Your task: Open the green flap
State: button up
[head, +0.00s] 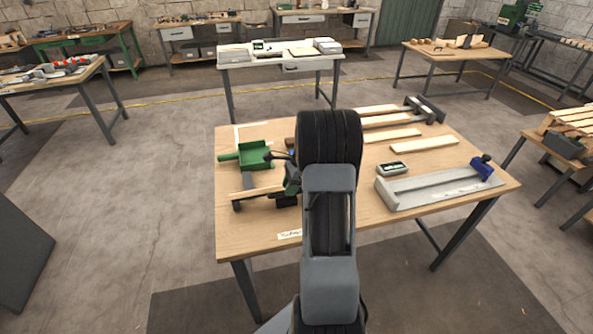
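A green open-topped tray-like piece (257,155) with a green bar sticking out at its left stands at the back left of the wooden table. It is the main green part in view, but I cannot tell which part is the flap or how far it stands open. My arm reaches over the table from the front, and its thick black joint covers the area right of the green piece. A small dark part, possibly my gripper (281,157), shows beside the green piece's right side. Its fingers are not clear, and I cannot tell whether it touches.
A dark clamp fixture with a wooden strip (257,192) lies in front of the green piece. A grey fixture with a blue end (440,186), a small grey device (392,168) and wooden slats (425,144) are to the right. The table's front left is mostly clear.

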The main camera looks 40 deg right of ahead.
jog(key=b+v, duration=0.1)
jog(key=v, duration=1.1)
jog(key=shift+s, duration=0.1)
